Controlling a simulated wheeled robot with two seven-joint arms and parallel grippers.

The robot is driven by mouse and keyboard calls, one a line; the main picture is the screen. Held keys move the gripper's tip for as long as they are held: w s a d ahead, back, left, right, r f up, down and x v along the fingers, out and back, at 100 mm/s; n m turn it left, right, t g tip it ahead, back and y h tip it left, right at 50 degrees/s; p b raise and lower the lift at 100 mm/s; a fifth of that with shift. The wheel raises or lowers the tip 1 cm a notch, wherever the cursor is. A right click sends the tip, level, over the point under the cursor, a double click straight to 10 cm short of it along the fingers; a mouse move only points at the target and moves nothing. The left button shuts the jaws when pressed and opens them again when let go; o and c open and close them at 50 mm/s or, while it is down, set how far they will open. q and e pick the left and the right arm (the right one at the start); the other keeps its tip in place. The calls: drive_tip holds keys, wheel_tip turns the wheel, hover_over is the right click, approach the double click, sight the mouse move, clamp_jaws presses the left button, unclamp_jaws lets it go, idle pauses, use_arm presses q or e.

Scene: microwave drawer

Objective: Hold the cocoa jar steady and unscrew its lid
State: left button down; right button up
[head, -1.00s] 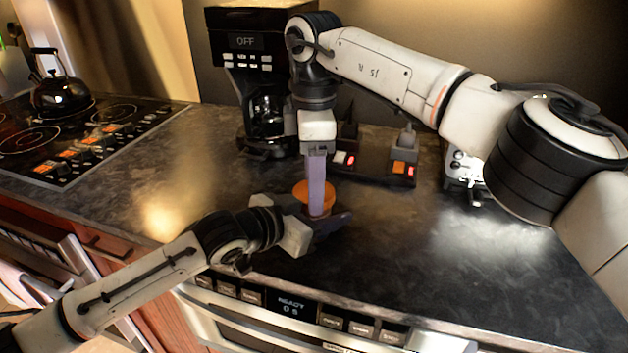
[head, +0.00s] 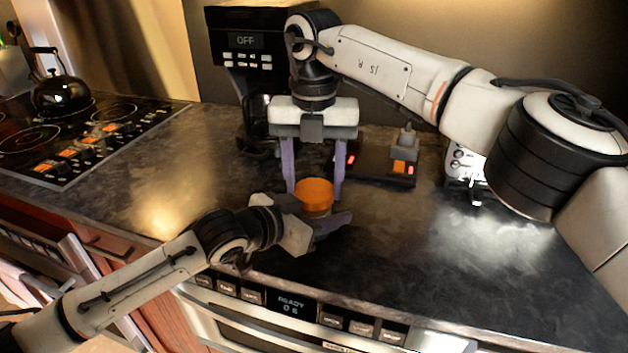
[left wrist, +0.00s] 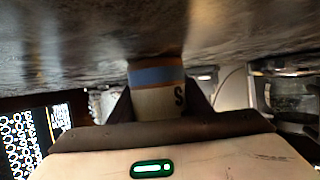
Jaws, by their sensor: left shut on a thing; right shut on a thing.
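The cocoa jar (head: 319,212) stands upright on the dark counter, with an orange lid (head: 313,189) on top. In the left wrist view the jar (left wrist: 157,98) shows a pale body with a blue band and part of a letter. My left gripper (head: 312,220) is shut on the jar's body from the left and front, hiding most of it in the head view. My right gripper (head: 314,194) points straight down from above, its two lilac fingers on either side of the lid, shut on it. Whether the lid has loosened cannot be seen.
A coffee maker (head: 240,55) stands behind my right gripper. A dark unit with red lights (head: 377,168) lies behind and to the right. A stove with a kettle (head: 62,95) is at the left.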

drive_tip(key=shift+n, duration=0.4)
drive_tip(key=o, duration=1.2)
drive_tip(key=shift+a+r, duration=0.1)
